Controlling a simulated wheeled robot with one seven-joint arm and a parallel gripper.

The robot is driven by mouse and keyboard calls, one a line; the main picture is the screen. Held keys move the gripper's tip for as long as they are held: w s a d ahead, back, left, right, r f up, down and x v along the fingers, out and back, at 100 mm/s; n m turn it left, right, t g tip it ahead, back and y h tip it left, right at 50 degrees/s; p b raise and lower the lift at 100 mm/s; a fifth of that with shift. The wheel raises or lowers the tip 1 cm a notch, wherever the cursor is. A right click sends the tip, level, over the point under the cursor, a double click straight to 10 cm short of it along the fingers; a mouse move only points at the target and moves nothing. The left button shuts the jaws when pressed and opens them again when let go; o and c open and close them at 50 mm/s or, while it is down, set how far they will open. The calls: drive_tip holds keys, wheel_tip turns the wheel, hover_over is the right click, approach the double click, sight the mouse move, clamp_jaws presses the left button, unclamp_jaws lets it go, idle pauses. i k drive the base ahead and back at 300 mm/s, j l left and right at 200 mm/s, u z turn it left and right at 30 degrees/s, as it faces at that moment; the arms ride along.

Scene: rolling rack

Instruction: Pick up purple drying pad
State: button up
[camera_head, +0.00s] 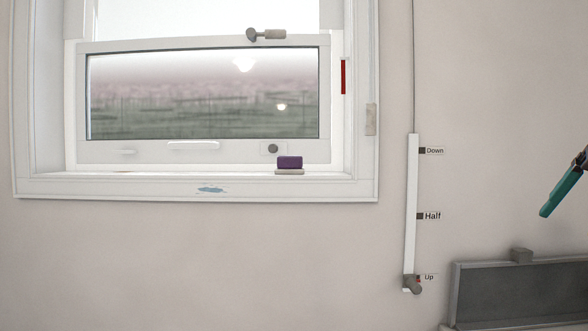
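The purple drying pad (289,161) is a small dark purple block. It rests on a thin beige base (289,171) on the window sill, against the lower right of the window frame. A slim teal bar with a dark upper end (560,193) slants in at the right edge. It looks like part of my gripper, cut off by the picture edge, well right of the pad and apart from it. I cannot see whether my gripper is open or shut.
The white window (200,152) has a latch (265,34) on top. A vertical slide rail (411,210), labelled Down, Half and Up, has a grey knob (411,284) near Up. A grey bin (520,298) stands at lower right. A blue smear (211,189) marks the sill. The wall between sill and rail is bare.

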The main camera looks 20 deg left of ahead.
sight(285, 164)
drive_tip(key=u, duration=1.15)
